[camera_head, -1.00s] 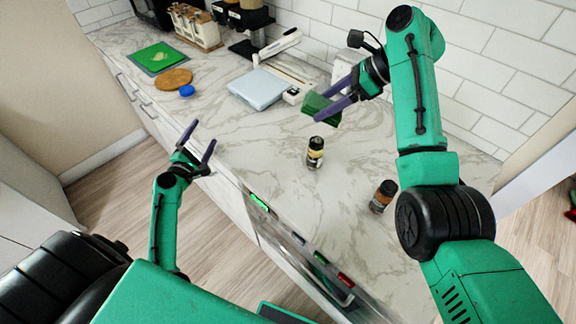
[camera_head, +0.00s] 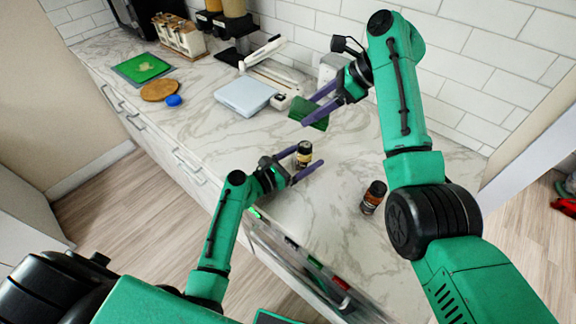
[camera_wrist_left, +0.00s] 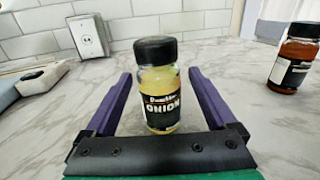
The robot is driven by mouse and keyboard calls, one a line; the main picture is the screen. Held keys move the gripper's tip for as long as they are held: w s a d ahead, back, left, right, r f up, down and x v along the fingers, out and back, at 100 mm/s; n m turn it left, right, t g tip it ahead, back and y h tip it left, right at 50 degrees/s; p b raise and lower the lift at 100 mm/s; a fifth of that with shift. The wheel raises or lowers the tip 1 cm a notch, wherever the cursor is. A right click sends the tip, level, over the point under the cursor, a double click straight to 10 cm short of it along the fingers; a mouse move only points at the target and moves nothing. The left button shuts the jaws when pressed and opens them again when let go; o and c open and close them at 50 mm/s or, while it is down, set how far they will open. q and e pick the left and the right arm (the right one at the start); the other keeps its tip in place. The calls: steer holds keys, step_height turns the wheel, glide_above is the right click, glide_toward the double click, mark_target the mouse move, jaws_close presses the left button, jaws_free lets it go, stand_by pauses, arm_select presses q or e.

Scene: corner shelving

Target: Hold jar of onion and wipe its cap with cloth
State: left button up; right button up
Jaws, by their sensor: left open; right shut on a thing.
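The onion jar (camera_head: 304,154), with a black cap and a black label reading ONION, stands upright on the marble counter. My left gripper (camera_head: 300,163) is open, with its purple fingers on either side of the jar. In the left wrist view the onion jar (camera_wrist_left: 158,88) stands between the two spread fingers (camera_wrist_left: 160,92), with gaps visible on both sides. My right gripper (camera_head: 314,107) is shut on a green cloth (camera_head: 309,114), held above the counter behind the jar.
A second jar with reddish contents (camera_head: 373,197) stands to the right; it also shows in the left wrist view (camera_wrist_left: 294,60). A pale blue scale-like box (camera_head: 245,95), a blue lid (camera_head: 173,100), a round wooden board (camera_head: 159,90) and a green mat (camera_head: 142,67) lie further left.

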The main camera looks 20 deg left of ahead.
arm_select(q)
steer(key=x, duration=0.2)
steer(key=shift+w+d, duration=0.2)
steer(key=shift+w, duration=0.1)
jaws_close()
steer(key=shift+c, duration=0.9)
jaws_free()
jaws_close()
